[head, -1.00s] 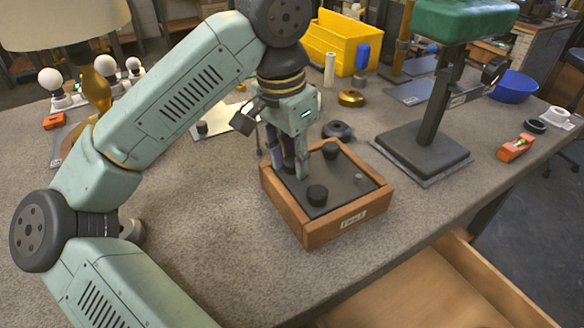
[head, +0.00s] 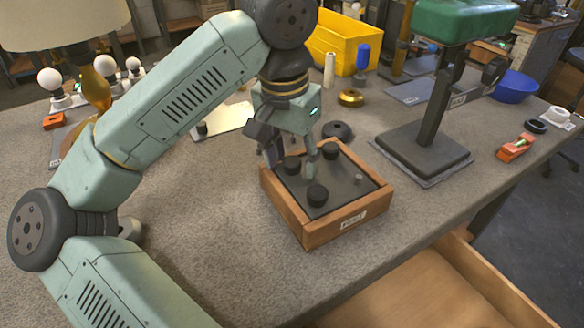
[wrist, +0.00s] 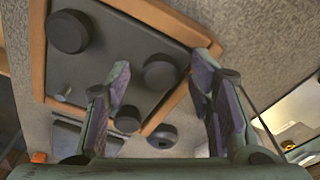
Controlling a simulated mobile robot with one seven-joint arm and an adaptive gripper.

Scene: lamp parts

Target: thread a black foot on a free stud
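A wooden box (head: 347,228) holds a dark plate (head: 333,186) with a labelled front. Black round feet sit near three of its corners: front left (head: 317,195), back right (head: 330,150) and back left (head: 292,166). A bare pale stud (head: 358,179) stands at the front-right corner; it also shows in the wrist view (wrist: 62,93). My gripper (head: 291,162) is open, its fingers apart on either side of the back-left foot. In the wrist view that foot (wrist: 160,72) lies between the spread fingers, with gaps both sides. Its stud is hidden beneath it.
A dark round part (head: 337,130) and a brass part (head: 351,97) lie behind the box. A pale plate (head: 225,120) with a small black piece is behind left. A green-topped stand (head: 424,148) is right of the box. The table's left front is clear.

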